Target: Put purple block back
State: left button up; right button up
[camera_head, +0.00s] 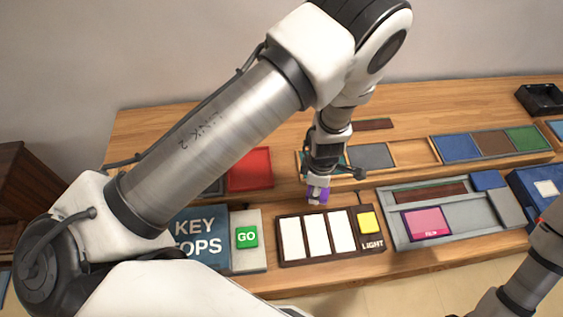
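The small purple block (324,195) is in the middle of the head view, just behind the white key panel (317,234). My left gripper (318,185) reaches down from above, with its fingers shut around the block. The block appears slightly above the wooden table; the exact gap is hard to tell. The gripper hides part of the block and part of the tray row behind it. Part of my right arm shows at the lower right edge, but its gripper is out of the picture.
The wooden table (285,138) carries a red tile (250,169), a KEY TOPS box (200,240), a green GO button (247,237) and a yellow LIGHT button (369,222). A grey tray (462,213) with a pink tile (426,222) lies right. A black bin (541,98) stands far right.

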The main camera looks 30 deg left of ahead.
pick_arm(q)
jog(key=shift+w+a+f+b, duration=0.2)
jog(key=shift+f+b, duration=0.25)
jog(key=shift+b, duration=0.15)
jog(key=shift+w+a+f+b, duration=0.1)
jog(key=shift+a+f+b, duration=0.05)
jog(key=shift+f+b, duration=0.35)
jog(key=w+a, duration=0.2)
jog(key=a, duration=0.2)
jog(key=w+a+b, duration=0.1)
jog(key=a, duration=0.3)
jog(key=w+a+b, duration=0.1)
jog(key=w+a, duration=0.1)
jog(key=a, duration=0.2)
jog(key=shift+w, duration=0.35)
jog(key=f+b, duration=0.1)
jog(key=a+f+b, duration=0.1)
jog(key=f+b, duration=0.1)
jog(key=shift+w+f, duration=0.1)
jog(key=shift+f, duration=0.2)
jog(key=shift+w+d, duration=0.1)
pick_arm(e)
notch_tip(320, 180, down, 10)
jog(key=shift+r, duration=0.25)
pick_arm(q)
jog(key=o, duration=1)
pick_arm(e)
jog(key=shift+a, duration=0.1)
